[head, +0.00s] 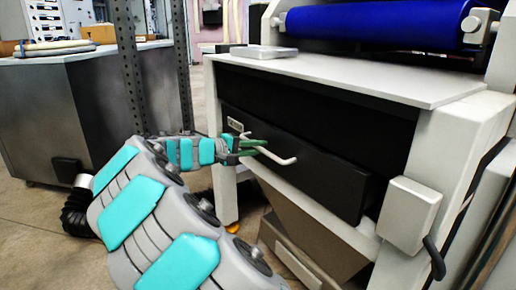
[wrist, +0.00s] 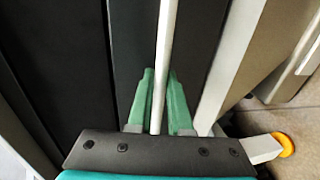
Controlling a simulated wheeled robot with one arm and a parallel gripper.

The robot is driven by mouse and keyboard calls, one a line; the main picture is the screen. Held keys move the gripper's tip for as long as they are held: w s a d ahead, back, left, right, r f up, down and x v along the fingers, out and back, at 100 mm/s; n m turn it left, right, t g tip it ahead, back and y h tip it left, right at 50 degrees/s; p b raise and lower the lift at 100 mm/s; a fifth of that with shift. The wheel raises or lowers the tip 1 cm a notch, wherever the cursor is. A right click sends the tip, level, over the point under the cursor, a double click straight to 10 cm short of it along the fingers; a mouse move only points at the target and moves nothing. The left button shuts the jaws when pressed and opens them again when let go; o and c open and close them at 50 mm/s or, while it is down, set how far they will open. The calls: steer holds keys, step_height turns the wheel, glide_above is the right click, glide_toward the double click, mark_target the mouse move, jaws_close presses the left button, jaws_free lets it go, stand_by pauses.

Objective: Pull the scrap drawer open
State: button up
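The scrap drawer (head: 300,165) is the black front low in the machine in the head view. It also shows as a dark panel in the wrist view (wrist: 200,50). Its pale bar handle (head: 284,160) stands out from the front. In the wrist view the handle (wrist: 165,40) runs upright between the two green fingers of my gripper (wrist: 160,85). In the head view my gripper (head: 256,149) is at the handle. The fingers sit very close to the bar on both sides; I cannot tell whether they press on it. Whether the drawer front stands out slightly is unclear.
The white machine top (head: 350,75) lies above the drawer, with a blue roller (head: 375,22) behind. A pale control box (head: 409,215) stands at the right of the drawer. A tan bin (head: 310,240) is below. A grey cabinet (head: 45,115) stands at the left.

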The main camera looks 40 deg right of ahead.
jaws_close()
stand_by(0.8)
